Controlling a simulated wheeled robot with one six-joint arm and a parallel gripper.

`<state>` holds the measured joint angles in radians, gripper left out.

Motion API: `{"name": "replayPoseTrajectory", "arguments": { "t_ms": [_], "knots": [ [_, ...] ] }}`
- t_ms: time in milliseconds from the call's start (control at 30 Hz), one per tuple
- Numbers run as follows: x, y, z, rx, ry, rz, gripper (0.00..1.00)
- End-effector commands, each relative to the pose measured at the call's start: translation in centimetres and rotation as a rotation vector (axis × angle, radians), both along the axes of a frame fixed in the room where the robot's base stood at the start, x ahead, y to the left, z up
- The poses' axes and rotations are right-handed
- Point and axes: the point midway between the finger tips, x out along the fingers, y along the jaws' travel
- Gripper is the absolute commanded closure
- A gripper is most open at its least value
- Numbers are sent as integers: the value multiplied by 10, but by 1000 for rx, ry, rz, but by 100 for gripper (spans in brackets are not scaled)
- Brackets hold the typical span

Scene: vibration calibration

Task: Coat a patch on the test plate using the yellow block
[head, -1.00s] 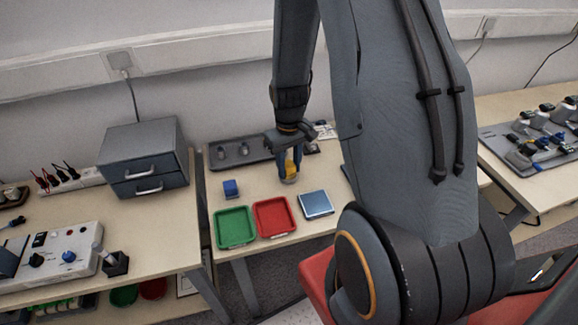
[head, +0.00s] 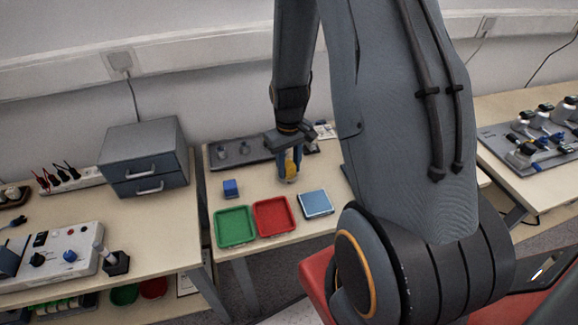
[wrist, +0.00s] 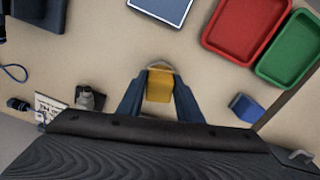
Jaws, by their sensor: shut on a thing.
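The yellow block (head: 290,168) is between the fingers of my gripper (head: 289,172), low over the middle table. In the wrist view the yellow block (wrist: 159,86) fills the gap between the two blue fingers of my gripper (wrist: 159,88), which is shut on it. A pale round rim shows just beyond the block; I cannot tell whether the block touches it. The test plate (head: 315,203), a light blue square with a dark edge, lies flat near the table's front, right of the red tray. Part of it shows at the top of the wrist view (wrist: 166,6).
A red tray (head: 258,205) and a green tray (head: 220,228) lie left of the plate. A blue block (head: 231,188) stands behind the green tray. A dark rack (head: 226,157) lies along the back. Bare tabletop separates my gripper from the plate.

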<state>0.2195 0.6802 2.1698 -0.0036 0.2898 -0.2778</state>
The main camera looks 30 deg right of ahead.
Motion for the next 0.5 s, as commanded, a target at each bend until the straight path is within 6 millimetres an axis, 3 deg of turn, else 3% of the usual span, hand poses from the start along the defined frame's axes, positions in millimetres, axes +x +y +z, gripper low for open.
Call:
{"name": "replayPoseTrajectory", "arguments": {
  "t_ms": [500],
  "knots": [
    [-1,0,30,0,1,0,86]
  ]
}}
